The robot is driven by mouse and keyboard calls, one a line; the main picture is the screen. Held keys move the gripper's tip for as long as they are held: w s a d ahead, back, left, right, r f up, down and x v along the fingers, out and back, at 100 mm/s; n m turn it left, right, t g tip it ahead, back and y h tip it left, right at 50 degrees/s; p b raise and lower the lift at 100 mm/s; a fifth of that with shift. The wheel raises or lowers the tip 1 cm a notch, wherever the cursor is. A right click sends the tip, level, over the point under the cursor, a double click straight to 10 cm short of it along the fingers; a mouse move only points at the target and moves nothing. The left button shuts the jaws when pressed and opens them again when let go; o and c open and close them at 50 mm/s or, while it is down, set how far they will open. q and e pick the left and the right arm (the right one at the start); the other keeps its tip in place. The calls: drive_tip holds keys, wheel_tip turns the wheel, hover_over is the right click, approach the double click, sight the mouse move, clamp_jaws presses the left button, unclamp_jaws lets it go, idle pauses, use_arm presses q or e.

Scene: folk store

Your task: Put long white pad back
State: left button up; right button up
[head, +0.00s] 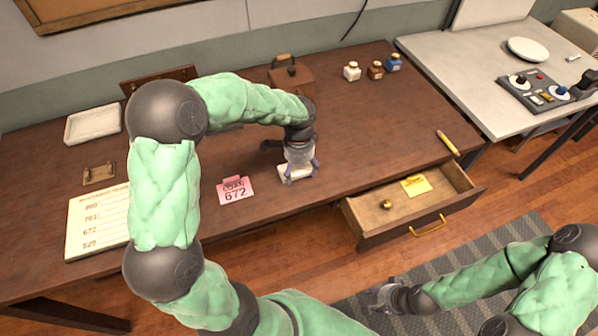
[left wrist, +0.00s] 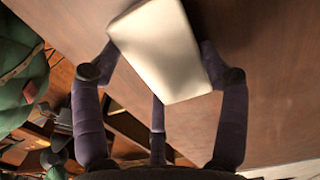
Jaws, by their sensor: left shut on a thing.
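My left gripper (head: 298,166) is over the middle of the brown desk, pointing down, shut on the white pad (head: 291,178). In the left wrist view the pad (left wrist: 165,55) is a plain, pale rectangular block held between the purple fingers of my left gripper (left wrist: 160,75). The desk surface shows behind it. Whether the pad touches the desk I cannot tell. My right gripper (head: 380,298) hangs low in front of the open drawer, away from the desk; its fingers are too small to read.
The open drawer (head: 368,226) holds a yellow note (head: 416,186) and a brass knob (head: 386,204). A pink 672 card (head: 235,190), a number list (head: 98,222), a white tray (head: 92,139) and small bottles (head: 352,72) are on the desk. The desk's right part is mostly clear.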

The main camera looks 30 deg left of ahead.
sight(299, 170)
use_arm(q)
drive_tip(key=shift+f, duration=0.4)
drive_tip(key=shift+f, duration=0.1)
drive_tip(key=o, duration=1.1)
wheel_tip(299, 170, up, 12)
drive_tip(key=p, duration=0.3)
